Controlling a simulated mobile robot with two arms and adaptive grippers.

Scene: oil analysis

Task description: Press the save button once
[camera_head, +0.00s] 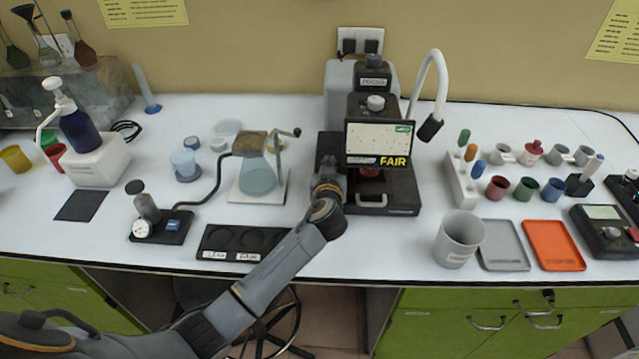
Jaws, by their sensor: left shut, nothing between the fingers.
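The black and grey analysis instrument (402,190) stands at the back middle of the white table. Its upright screen (372,143) shows a pale speckled picture, with a yellow "FAIR" label (396,161) at its lower right. A small green patch (403,129) is at the screen's top right; its lettering is too small to read, so I cannot tell whether it is the save button. My left gripper (328,172) is shut and empty, just below and left of the screen, in front of the instrument's left side. I cannot tell whether it touches the instrument. My right gripper is out of view.
A flask on a stand (257,178) is left of my gripper. A black labelled tray (240,240) lies beside my forearm. A white curved lamp (441,80) rises right of the screen. A grey beaker (459,238), a grey tray (503,244) and an orange tray (553,244) are right.

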